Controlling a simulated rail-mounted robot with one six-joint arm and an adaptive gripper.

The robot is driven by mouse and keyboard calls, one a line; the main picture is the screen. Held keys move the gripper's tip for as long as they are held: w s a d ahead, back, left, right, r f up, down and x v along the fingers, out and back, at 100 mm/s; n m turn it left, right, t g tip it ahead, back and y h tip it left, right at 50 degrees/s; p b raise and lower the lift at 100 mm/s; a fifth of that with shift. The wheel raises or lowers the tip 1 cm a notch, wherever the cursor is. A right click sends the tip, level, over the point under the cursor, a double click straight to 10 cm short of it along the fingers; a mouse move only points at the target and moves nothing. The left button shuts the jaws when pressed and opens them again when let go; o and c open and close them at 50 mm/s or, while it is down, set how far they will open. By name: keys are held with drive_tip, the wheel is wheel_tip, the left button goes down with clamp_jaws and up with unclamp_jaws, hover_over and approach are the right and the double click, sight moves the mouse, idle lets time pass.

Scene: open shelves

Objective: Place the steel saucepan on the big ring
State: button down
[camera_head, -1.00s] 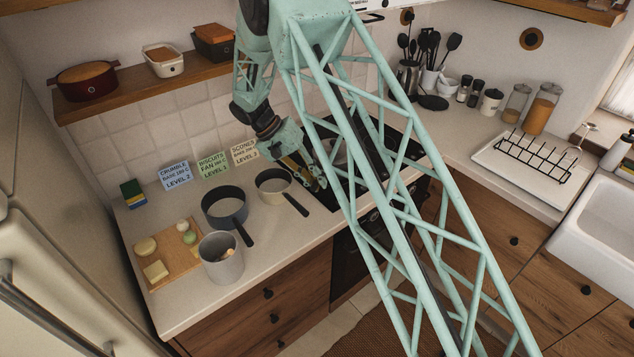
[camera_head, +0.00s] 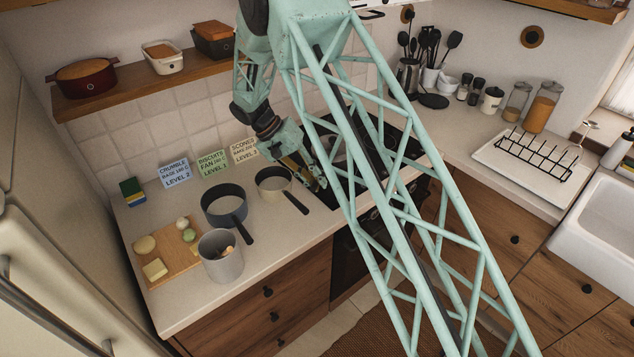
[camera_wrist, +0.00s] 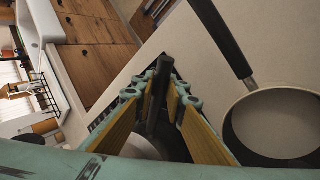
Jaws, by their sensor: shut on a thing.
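My gripper (camera_head: 312,180) is over the left part of the black hob (camera_head: 322,196), near the cream pan. In the wrist view my gripper (camera_wrist: 163,98) is shut on a dark handle (camera_wrist: 158,90), its two fingers on either side. A sliver of a pale grey metal pan, likely the steel saucepan (camera_wrist: 143,148), shows below the fingers. In the head view my arm hides most of this pan and most of the hob, so I cannot tell which ring lies under it or whether the pan touches the hob.
A cream pan (camera_head: 272,190) and a dark blue-grey pan (camera_head: 224,208) stand left of the hob, handles toward the front. A tall grey pot (camera_head: 221,262) and a board (camera_head: 172,270) with food are further left. Recipe cards (camera_head: 211,165) lean at the wall.

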drive_tip(key=shift+f, duration=0.15)
drive_tip(key=c, duration=2.5)
unclamp_jaws()
drive_tip(key=shift+w, duration=0.1)
drive_tip(key=shift+c, duration=0.2)
drive_tip(key=v, duration=1.2)
